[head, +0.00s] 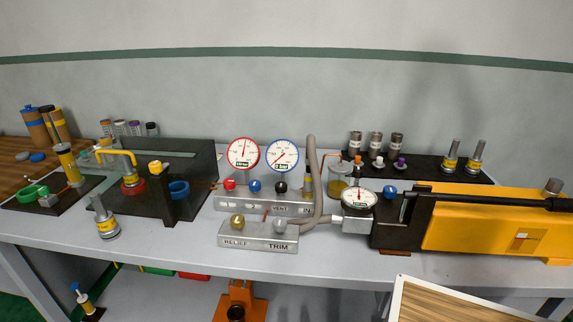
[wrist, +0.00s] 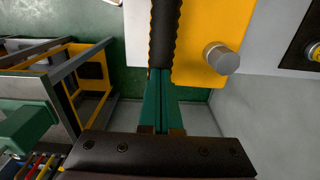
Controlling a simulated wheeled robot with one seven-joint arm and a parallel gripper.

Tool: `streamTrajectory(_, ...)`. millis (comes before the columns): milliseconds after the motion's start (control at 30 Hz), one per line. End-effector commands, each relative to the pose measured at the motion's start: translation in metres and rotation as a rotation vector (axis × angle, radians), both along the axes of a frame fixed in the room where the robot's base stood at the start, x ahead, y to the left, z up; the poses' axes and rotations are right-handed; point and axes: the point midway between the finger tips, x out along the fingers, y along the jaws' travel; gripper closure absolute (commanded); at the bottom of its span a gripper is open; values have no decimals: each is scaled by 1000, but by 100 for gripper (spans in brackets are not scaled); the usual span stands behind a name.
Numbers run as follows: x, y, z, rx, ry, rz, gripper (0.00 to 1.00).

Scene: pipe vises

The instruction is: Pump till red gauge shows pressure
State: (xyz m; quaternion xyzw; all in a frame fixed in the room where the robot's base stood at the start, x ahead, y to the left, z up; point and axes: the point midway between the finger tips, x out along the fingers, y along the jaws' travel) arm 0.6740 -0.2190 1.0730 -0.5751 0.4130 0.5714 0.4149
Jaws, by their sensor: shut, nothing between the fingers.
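The red-rimmed gauge (head: 243,153) stands on a grey manifold; its needle looks nearly upright, and the numbers are too small to read. The yellow pump (head: 480,225) lies at the right of the bench, with a black lever (head: 480,198) along its top. A white gauge (head: 359,198) sits at the pump's left end. In the wrist view, my gripper (wrist: 160,72) has its green fingers shut and empty. Their tips are at the end of the lever's ribbed black grip (wrist: 165,35); I cannot tell whether they touch it. My gripper is not in the head view.
A blue-rimmed gauge (head: 282,156) is beside the red one. Red, blue and black knobs sit below them, and a relief/trim block (head: 258,235) stands in front. A grey hose (head: 312,175) rises there. A wooden board (head: 465,305) is at the front right.

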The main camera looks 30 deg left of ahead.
Motion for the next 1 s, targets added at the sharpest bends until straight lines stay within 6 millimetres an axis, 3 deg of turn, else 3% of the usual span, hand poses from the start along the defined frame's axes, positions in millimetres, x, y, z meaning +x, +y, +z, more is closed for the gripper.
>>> streamTrajectory(67, -2, 1, 1, -1, 8, 1, 100)
streamTrajectory(500, -4, 8, 67, 0, 3, 0, 100)
streamTrajectory(767, -4, 9, 77, 0, 4, 0, 100)
streamTrajectory(1000, -7, 19, 112, 0, 1, 1, 100)
